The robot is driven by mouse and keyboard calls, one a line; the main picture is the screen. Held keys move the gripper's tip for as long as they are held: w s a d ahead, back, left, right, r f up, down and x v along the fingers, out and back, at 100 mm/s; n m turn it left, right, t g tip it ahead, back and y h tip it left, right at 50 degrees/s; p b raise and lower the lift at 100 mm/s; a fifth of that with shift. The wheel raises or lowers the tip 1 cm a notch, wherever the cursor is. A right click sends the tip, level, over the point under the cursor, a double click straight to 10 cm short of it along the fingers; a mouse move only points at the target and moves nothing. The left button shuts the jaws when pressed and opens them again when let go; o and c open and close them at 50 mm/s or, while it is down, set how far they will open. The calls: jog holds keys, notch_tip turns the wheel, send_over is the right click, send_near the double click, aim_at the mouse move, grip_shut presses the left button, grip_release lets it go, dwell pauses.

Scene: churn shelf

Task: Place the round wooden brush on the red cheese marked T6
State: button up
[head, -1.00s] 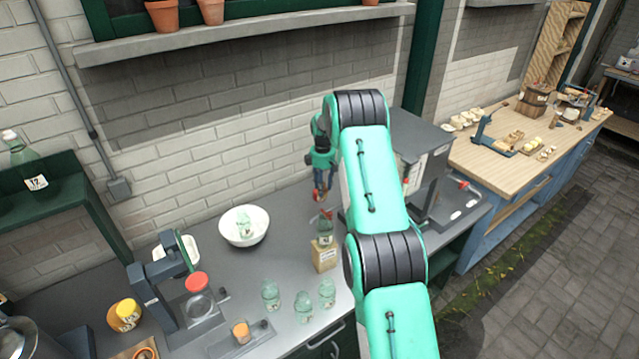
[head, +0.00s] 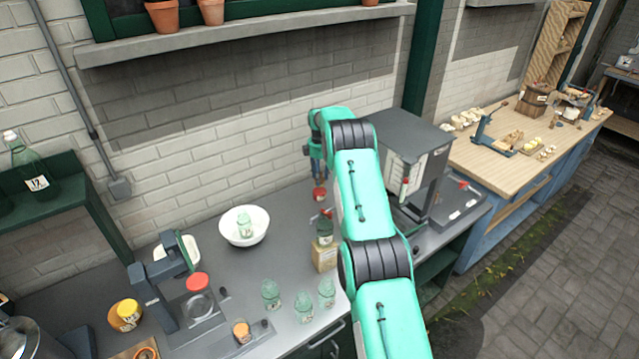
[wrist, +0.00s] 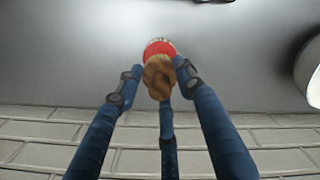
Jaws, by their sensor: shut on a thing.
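My gripper (head: 318,178) hangs over the grey counter near the brick wall, left of the grey cabinet-like machine. In the wrist view, its blue fingers (wrist: 158,78) are shut on a brown, rounded wooden piece that looks like the round wooden brush (wrist: 159,82). A red round thing (wrist: 159,48), probably the red cheese, shows just beyond the brush. A red thing (head: 320,194) also shows right under my gripper in the head view. I cannot tell whether brush and red thing touch. No T6 mark is legible.
A white bowl (head: 262,234) with a glass jar in it stands to the left. A jar on a tan block (head: 323,258) is close in front of my gripper. Several glass jars (head: 303,308) stand near the counter's front. The machine (head: 410,145) is close on the right.

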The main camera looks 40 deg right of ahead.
jog(key=shift+f, duration=0.1)
jog(key=shift+f, duration=1.65)
jog(key=shift+f, duration=0.15)
jog(key=o, duration=1.2)
jog(key=shift+c, duration=0.2)
jog(key=shift+r, duration=6.15)
jog(key=shift+r, duration=0.1)
